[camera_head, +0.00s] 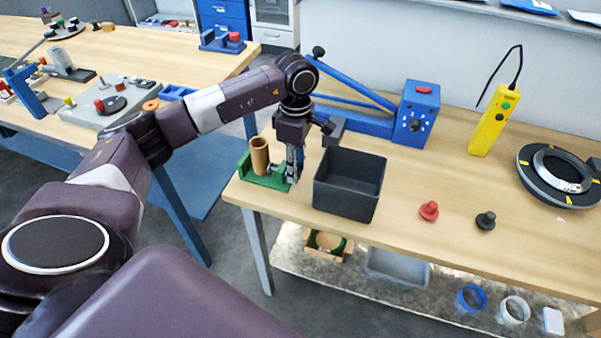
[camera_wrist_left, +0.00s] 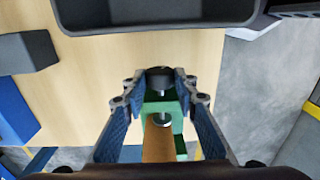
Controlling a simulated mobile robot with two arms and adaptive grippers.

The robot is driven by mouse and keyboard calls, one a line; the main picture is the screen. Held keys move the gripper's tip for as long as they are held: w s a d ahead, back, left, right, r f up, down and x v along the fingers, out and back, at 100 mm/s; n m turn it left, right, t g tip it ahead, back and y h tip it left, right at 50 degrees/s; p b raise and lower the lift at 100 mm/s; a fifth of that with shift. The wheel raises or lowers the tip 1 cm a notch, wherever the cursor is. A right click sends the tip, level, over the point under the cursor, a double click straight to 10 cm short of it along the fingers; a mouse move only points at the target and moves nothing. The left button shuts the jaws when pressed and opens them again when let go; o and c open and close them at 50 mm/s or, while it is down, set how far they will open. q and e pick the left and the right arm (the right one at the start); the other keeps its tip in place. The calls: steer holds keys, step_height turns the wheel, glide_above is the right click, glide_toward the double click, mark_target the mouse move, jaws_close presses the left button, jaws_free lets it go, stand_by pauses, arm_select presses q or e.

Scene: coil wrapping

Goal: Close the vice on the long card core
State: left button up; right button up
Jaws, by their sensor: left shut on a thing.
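The green vice (camera_head: 268,181) stands at the left end of the table. The long card core (camera_head: 259,155), a brown tube, stands upright in it. My left gripper (camera_head: 292,177) points down at the vice's right side. In the left wrist view its fingers (camera_wrist_left: 160,84) are closed on the vice's dark round knob (camera_wrist_left: 160,73). Behind the knob a screw leads to the green vice (camera_wrist_left: 181,146) and the brown core (camera_wrist_left: 157,143). Whether the vice jaw touches the core cannot be told. My right gripper is not in view.
A dark open bin (camera_head: 347,203) stands just right of my left gripper. A blue machine (camera_head: 417,113) with a long arm is behind it. A red knob (camera_head: 429,210), a black knob (camera_head: 486,220) and a yellow pendant (camera_head: 489,130) are further right. The table's front edge is close to the vice.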

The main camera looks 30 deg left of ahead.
arm_select(q)
steer(key=shift+w+d+r+g, duration=0.1)
steer(key=shift+w+g, duration=0.1)
steer(key=shift+g, duration=0.4)
steer(key=shift+w+f+g+h, duration=0.2)
steer(key=shift+f+g+h, duration=0.15)
steer(key=shift+g, duration=0.45)
steer(key=shift+r+g+b, duration=0.15)
steer(key=shift+g+b, duration=0.15)
steer(key=shift+b, duration=0.2)
steer(key=o, duration=0.7)
